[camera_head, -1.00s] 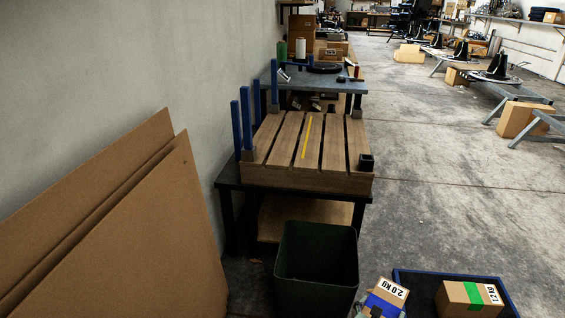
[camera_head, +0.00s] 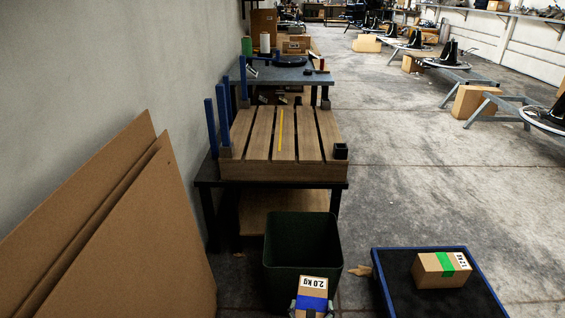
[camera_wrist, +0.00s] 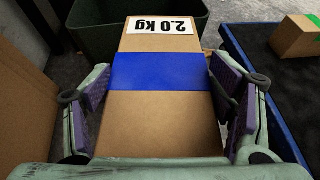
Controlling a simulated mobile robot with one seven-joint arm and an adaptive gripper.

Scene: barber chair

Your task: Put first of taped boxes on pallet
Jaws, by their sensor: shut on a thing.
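A box with blue tape (camera_wrist: 160,72) and a white "2.0 Kg" label is held between the two purple-padded fingers of my gripper (camera_wrist: 165,105). In the head view this blue-taped box (camera_head: 314,286) shows at the bottom, in front of the green bin. My gripper (camera_head: 312,306) is mostly cut off there by the lower edge. A box with green tape (camera_head: 441,269) lies on a dark tray with a blue rim (camera_head: 377,268) at the lower right. The slatted wooden pallet (camera_head: 255,170), with a yellow strip on it, sits on a black table beyond the bin, with nothing boxed on it.
A dark green bin (camera_head: 283,262) stands between me and the pallet table. Blue posts (camera_head: 222,122) rise along the pallet's left and back. Large cardboard sheets (camera_head: 110,240) lean on the left wall. The floor (camera_head: 395,190) right of the table is clear.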

